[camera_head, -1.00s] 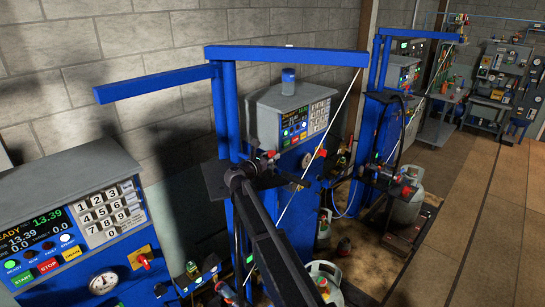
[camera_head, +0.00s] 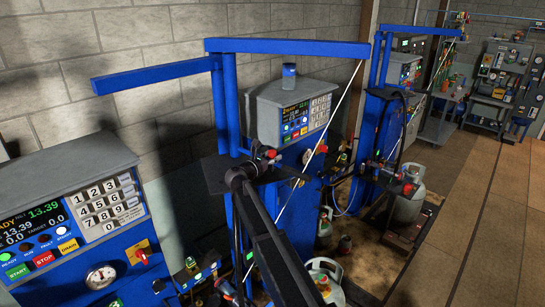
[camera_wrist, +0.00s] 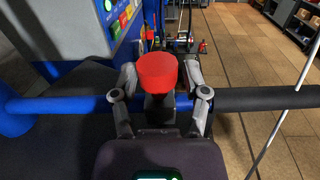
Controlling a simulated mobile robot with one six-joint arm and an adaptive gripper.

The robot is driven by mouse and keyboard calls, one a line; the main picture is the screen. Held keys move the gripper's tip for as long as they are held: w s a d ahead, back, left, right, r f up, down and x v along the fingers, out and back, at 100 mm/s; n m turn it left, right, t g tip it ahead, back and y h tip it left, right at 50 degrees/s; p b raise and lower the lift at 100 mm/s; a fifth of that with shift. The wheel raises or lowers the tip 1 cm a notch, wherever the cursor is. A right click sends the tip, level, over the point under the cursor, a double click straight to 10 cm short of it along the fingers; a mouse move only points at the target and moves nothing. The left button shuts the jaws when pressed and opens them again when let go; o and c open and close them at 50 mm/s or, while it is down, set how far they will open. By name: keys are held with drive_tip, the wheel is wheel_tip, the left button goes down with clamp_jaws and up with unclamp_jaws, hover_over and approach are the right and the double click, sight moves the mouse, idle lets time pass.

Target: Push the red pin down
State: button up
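The red pin (camera_wrist: 157,72) has a round red cap and stands on a dark block in the wrist view. My gripper (camera_wrist: 161,75) has its two grey fingers apart, one on each side of the red cap. A gap shows between the cap and the right finger; the left finger is close to the cap, and contact is unclear. In the head view the red pin (camera_head: 271,154) is a small red spot at the end of my arm, by the blue scale's post. My gripper (camera_head: 258,164) is small and dark there, and its fingers are hard to make out.
A blue horizontal bar (camera_wrist: 62,104) and a black one (camera_wrist: 262,98) run left and right beside my gripper. A thin pale hose (camera_head: 328,130) hangs from the blue overhead beam (camera_head: 290,47). Gas cylinders (camera_head: 406,200) stand at right. The brown floor is open farther right.

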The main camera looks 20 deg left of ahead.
drive_tip(key=shift+s+a, duration=0.1)
idle(0.4)
drive_tip(key=v, duration=1.2)
drive_tip(key=shift+r, duration=0.1)
idle(0.4)
drive_tip(key=d+f+m+g+h+b, duration=0.1)
drive_tip(key=d+f+m+g+b, duration=0.15)
drive_tip(key=d+f+m, duration=0.65)
drive_tip(key=d+f+m+g+b, duration=0.1)
drive_tip(key=d+f+g+b, duration=0.2)
drive_tip(key=d, duration=1.2)
drive_tip(key=d+f+m+g+h+b, duration=0.1)
drive_tip(key=d+f+m+g+b, duration=0.1)
drive_tip(key=d+f+m+g, duration=0.65)
drive_tip(key=s+d+f+m+g+y+b, duration=0.1)
drive_tip(key=s+d+f+m+y+b, duration=0.1)
drive_tip(key=s+d+f+m, duration=0.2)
drive_tip(key=s+d+f+m+g+y+b, duration=0.1)
drive_tip(key=s+d+f+m+y+b, duration=0.2)
drive_tip(key=s+d+f+m, duration=0.2)
drive_tip(key=s+d+f+m+g+y+b, duration=0.1)
drive_tip(key=s+d+f+m, duration=0.3)
drive_tip(key=s+d, duration=0.6)
drive_tip(key=d+m+y+b, duration=0.1)
drive_tip(key=d, duration=0.3)
drive_tip(key=shift+d+f+y+b, duration=0.2)
drive_tip(key=shift+d+y+b, duration=0.1)
drive_tip(key=shift+b, duration=0.1)
